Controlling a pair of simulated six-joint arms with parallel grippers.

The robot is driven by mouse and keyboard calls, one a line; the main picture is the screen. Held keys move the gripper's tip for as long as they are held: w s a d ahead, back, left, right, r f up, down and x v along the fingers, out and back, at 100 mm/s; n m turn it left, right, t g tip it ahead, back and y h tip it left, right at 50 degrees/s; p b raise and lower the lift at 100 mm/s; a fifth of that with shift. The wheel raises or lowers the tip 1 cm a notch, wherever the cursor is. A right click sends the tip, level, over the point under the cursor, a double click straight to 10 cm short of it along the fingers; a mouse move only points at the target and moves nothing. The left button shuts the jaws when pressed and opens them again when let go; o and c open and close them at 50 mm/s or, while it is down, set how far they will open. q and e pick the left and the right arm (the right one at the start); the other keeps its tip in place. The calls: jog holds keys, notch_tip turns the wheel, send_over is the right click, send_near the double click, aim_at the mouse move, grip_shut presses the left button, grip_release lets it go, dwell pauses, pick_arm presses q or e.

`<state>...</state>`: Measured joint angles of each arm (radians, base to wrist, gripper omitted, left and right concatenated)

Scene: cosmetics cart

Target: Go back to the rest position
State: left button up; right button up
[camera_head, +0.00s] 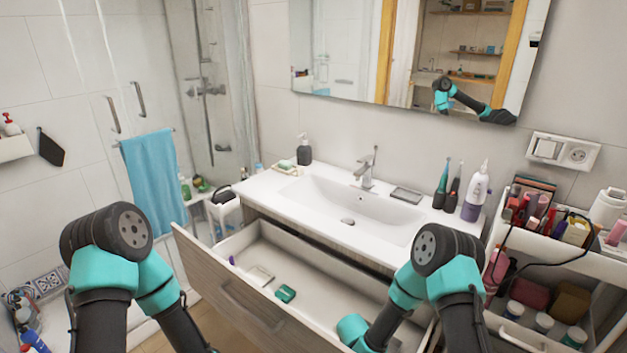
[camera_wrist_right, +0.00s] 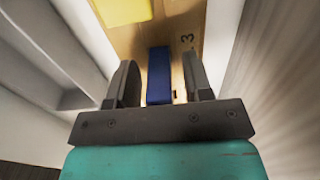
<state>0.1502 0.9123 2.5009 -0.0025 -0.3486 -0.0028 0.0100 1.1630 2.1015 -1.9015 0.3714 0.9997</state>
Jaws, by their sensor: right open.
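My right gripper (camera_wrist_right: 158,64) shows in the right wrist view with its two dark fingers apart. A blue block-like thing (camera_wrist_right: 158,78) appears between the fingers in the picture, in front of a tan surface (camera_wrist_right: 187,20) with a dark mark like a "3". I cannot tell how far beyond the fingers it is. In the head view my right arm (camera_head: 440,262) bends over the right end of the open drawer, and its gripper is hidden. My left arm (camera_head: 118,262) is at the lower left, with its gripper outside the picture.
The open drawer (camera_head: 232,287) holds a green item (camera_head: 286,293) and other small things. The white sink counter (camera_head: 262,190) stands behind it. A cosmetics cart (camera_head: 592,268) filled with bottles stands at the right, close to my right arm. A blue towel (camera_head: 152,170) hangs at the left.

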notch_tip(320, 180, up, 4)
jog(key=shift+r, duration=0.1)
jog(key=shift+f, duration=2)
jog(key=shift+r, duration=1.35)
jog(key=shift+w+d+r+m, duration=0.35)
jog(key=shift+d+r+m, duration=0.05)
jog(key=shift+r, duration=0.05)
